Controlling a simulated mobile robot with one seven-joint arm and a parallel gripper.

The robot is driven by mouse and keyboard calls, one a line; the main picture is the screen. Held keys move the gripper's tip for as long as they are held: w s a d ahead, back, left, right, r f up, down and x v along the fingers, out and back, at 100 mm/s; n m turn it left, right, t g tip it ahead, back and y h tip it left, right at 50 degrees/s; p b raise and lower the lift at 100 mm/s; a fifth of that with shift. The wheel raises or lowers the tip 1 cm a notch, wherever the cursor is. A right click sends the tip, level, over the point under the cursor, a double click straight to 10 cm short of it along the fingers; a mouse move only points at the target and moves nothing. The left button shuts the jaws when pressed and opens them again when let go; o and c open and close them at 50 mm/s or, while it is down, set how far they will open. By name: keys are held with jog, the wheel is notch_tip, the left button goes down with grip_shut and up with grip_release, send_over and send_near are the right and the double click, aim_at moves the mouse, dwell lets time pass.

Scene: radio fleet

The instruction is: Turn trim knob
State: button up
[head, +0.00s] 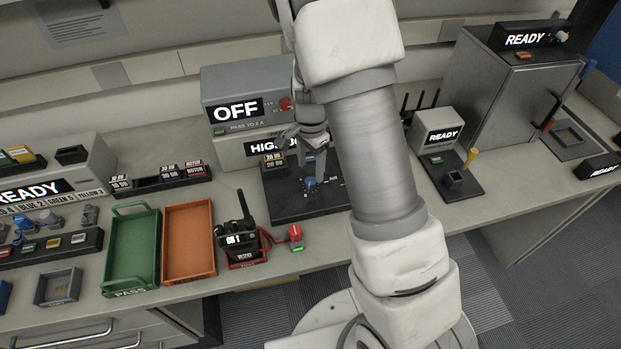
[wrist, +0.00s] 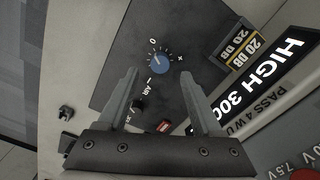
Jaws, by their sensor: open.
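The trim knob (wrist: 159,64) is a round blue dial with a white pointer line. It sits on a dark panel (wrist: 112,58) with tick marks, a 0, a plus and a minus around it. In the head view the blue knob (head: 309,184) shows below my gripper (head: 314,168). In the wrist view my gripper (wrist: 158,76) is open and empty, with one finger on each side of the knob in the picture. The fingertips appear apart from it; their exact height above the panel is hard to tell.
A box with a HIGH display (wrist: 268,88) stands close beside the panel, with 20 DB blocks (wrist: 236,49) near it. A handheld radio (head: 237,238) stands in front left, near a red button (head: 295,233). Green (head: 108,250) and orange trays (head: 165,238) lie further left.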

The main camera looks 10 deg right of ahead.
aim_at(311, 181)
notch_tip(311, 181, down, 5)
jog(key=shift+r, duration=0.1)
dwell(0.3)
grip_shut()
